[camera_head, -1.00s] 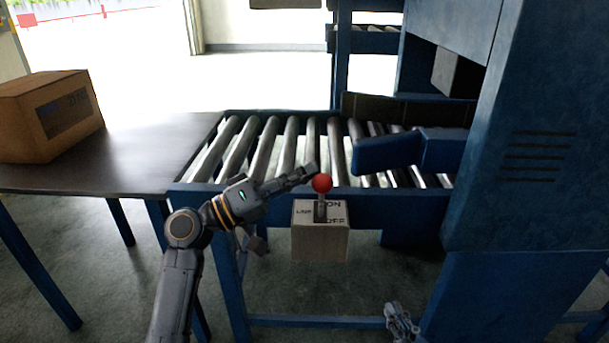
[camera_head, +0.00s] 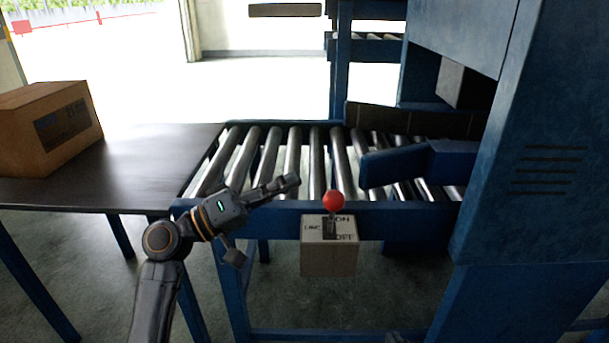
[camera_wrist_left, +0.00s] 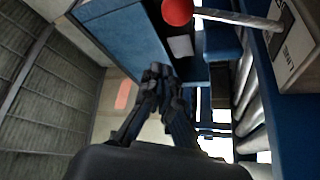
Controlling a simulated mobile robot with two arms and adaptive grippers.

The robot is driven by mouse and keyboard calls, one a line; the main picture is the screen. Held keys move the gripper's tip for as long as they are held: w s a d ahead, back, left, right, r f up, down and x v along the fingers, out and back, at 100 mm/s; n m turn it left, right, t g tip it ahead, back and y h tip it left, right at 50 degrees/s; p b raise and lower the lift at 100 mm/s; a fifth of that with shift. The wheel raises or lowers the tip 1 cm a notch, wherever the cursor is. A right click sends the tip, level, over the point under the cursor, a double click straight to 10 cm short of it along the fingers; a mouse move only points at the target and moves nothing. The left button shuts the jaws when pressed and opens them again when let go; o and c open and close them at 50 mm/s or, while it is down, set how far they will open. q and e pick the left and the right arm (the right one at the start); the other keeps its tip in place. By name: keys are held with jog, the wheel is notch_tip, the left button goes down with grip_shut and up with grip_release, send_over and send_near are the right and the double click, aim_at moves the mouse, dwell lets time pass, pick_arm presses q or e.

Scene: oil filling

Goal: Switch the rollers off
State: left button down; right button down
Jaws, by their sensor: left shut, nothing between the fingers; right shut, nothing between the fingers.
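The control box (camera_head: 328,262) is mounted on the front rail of the conveyor and has LINE, ON and OFF printed on its top. A lever with a red ball knob (camera_head: 333,201) rises from its slot, with the knob near the ON end. My left gripper (camera_head: 291,181) is shut and empty, to the left of the knob and apart from it. In the left wrist view the red knob (camera_wrist_left: 177,11) is beyond the closed fingers (camera_wrist_left: 164,72), with the lever rod to its right. Only a sliver of my right gripper (camera_head: 396,338) shows at the bottom edge.
The rollers (camera_head: 292,163) lie behind the control box. A blue guide arm (camera_head: 395,166) crosses them at the right, beside a tall blue cabinet (camera_head: 545,130). A cardboard box (camera_head: 45,128) stands on the dark table (camera_head: 150,160) at the left.

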pick_arm(q)
jog(key=shift+v, duration=2.35)
